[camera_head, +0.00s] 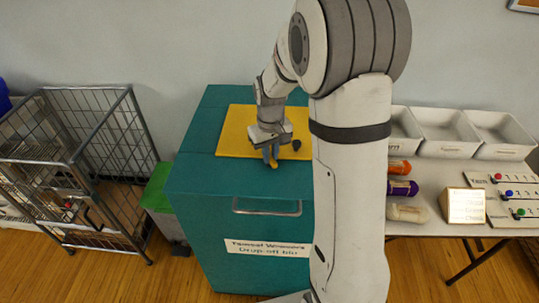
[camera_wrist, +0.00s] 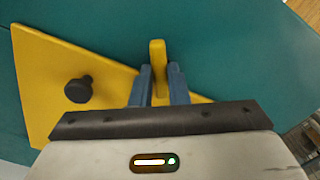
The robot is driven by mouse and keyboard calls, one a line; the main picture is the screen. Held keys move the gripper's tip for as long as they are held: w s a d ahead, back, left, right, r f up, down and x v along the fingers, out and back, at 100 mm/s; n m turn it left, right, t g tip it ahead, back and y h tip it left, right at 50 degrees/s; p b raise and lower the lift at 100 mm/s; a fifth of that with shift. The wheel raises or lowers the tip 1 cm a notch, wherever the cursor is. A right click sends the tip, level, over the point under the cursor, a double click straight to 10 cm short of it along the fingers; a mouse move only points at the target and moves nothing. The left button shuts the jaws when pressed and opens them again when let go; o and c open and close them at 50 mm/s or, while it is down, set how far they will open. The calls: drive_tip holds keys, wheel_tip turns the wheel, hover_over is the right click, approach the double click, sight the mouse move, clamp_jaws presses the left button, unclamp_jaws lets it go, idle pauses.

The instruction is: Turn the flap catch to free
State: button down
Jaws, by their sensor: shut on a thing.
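The drop-off bin (camera_head: 245,218) is a teal box with a metal handle on its front and a label below it. A yellow flap (camera_head: 235,133) lies on its top, with a dark knob (camera_head: 296,145) on it. The yellow catch (camera_wrist: 157,60) sticks up past the flap's edge in the wrist view. My gripper (camera_head: 270,158) is over the flap's front edge. In the wrist view its blue fingers (camera_wrist: 160,80) stand on either side of the catch and are shut on it.
A wire cage trolley (camera_head: 85,150) and a green-lidded bin (camera_head: 158,190) stand at left. At right, a table holds white trays (camera_head: 450,133), yarn rolls (camera_head: 403,188), a sign (camera_head: 466,206) and a board with coloured knobs (camera_head: 507,194). My arm hides the bin's right side.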

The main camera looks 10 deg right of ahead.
drive_tip(key=n+b, duration=0.1)
drive_tip(key=n, duration=0.5)
drive_tip(key=shift+n, duration=0.3)
drive_tip(key=n+b, duration=0.1)
drive_tip(key=n, duration=0.4)
drive_tip(key=shift+w+r, duration=0.1)
drive_tip(key=shift+n, duration=0.3)
drive_tip(key=c, duration=1.4)
unclamp_jaws()
wheel_tip(320, 180, up, 8)
drive_tip(key=shift+f, duration=0.15)
